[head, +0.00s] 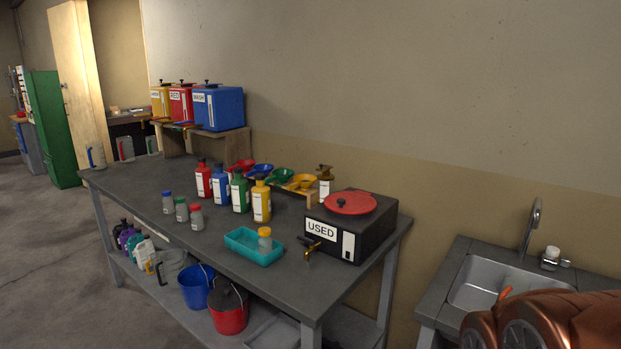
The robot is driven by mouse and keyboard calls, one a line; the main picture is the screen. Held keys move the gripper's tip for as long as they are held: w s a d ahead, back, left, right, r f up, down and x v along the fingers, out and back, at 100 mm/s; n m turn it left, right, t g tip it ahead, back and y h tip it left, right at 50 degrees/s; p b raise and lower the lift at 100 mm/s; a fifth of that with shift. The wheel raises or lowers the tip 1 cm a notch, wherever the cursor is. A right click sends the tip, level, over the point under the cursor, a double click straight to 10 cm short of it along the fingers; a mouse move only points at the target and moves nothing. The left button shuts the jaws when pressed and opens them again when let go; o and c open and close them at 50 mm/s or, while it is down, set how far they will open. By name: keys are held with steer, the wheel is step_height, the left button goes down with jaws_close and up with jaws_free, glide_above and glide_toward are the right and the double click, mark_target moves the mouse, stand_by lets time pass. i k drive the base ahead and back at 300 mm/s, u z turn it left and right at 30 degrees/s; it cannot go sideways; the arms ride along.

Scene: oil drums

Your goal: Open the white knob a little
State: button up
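A small white knob (552,251) sits on a grey metal valve body at the back edge of the sink, on the right of the head view. A curved metal spout (535,215) rises just left of it, over the steel basin (490,285). Whether the knob is turned at all cannot be told from here. Copper-coloured links of my arm fill the lower right corner, in front of the sink's near right part and below the knob. My gripper's fingers do not show.
A long grey workbench (130,187) stands left of the sink, with a narrow gap between. It bears a black "USED" box (375,232) with a brass tap, a teal tray (240,246) and several bottles. Buckets stand on its lower shelf. The floor at left is clear.

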mark_target(552, 252)
steer(key=z, duration=1.25)
steer(key=k, duration=0.55)
steer(key=u, duration=0.75)
steer(key=i, duration=1.2)
steer(key=z, duration=0.6)
